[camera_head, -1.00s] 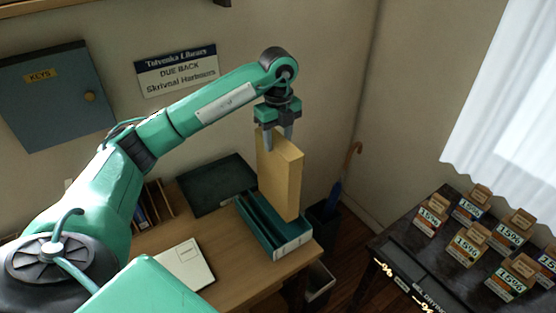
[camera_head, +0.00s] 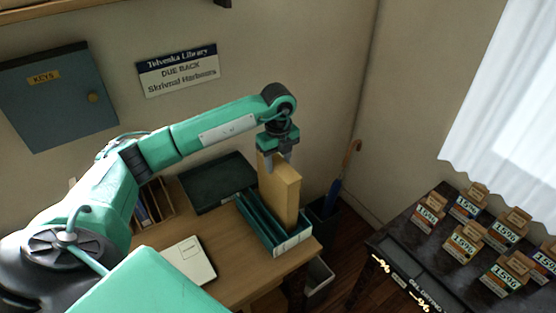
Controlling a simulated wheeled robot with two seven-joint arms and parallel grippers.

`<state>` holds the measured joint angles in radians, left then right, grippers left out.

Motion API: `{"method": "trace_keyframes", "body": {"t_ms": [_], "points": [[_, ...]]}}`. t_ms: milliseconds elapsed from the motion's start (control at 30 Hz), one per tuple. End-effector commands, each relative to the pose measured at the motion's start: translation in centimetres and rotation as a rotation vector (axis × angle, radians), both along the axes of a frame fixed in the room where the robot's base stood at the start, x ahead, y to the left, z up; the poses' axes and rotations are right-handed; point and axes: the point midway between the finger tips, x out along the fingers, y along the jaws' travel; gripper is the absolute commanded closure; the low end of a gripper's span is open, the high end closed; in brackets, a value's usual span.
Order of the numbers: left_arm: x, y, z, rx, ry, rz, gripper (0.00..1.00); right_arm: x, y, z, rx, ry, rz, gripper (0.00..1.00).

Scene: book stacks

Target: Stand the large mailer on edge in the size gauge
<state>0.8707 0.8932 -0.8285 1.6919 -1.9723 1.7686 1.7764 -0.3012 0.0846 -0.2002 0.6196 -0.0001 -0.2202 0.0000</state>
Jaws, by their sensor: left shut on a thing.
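The large mailer (camera_head: 282,193) is a tan, thick, upright slab. My left gripper (camera_head: 278,163) is shut on its top edge from above. The size gauge (camera_head: 262,228) is a teal slotted tray with a pale label on its front end, on the wooden desk. The mailer stands on edge over the gauge's right-hand part, and its lower end appears to be down inside a slot there. Whether it touches the slot floor is hidden. My right gripper is not in view.
A dark green tray (camera_head: 217,183) lies behind the gauge. A white notebook-like item (camera_head: 188,261) lies at the front left of the desk (camera_head: 235,275). Books in a rack (camera_head: 152,205) stand at left. A bin with an umbrella (camera_head: 334,197) stands right of the desk.

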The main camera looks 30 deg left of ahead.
Motion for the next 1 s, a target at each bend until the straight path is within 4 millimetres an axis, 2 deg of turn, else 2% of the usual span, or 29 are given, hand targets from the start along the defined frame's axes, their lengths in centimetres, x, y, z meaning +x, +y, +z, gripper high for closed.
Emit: {"method": "trace_keyframes", "body": {"t_ms": [67,100,167,200,567,767,1000], "points": [[0.0,0.0,-0.2,-0.001,-0.003,0.000,0.91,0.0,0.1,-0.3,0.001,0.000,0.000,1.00],[0.0,0.0,-0.2,0.000,0.000,0.000,0.48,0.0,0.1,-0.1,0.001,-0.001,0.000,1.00],[0.0,0.0,-0.2,0.000,0.000,0.000,0.37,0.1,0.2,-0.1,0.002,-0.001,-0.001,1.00],[0.0,0.0,-0.2,0.000,0.000,0.000,0.34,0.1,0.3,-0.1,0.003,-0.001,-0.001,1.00],[0.1,0.0,0.3,-0.001,-0.002,0.000,0.34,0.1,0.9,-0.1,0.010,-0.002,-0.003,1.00],[0.2,0.0,3.4,-0.001,-0.006,0.000,0.34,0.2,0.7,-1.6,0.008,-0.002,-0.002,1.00],[0.2,0.0,8.6,-0.001,-0.005,0.000,0.34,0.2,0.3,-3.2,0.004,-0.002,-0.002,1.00]]}}
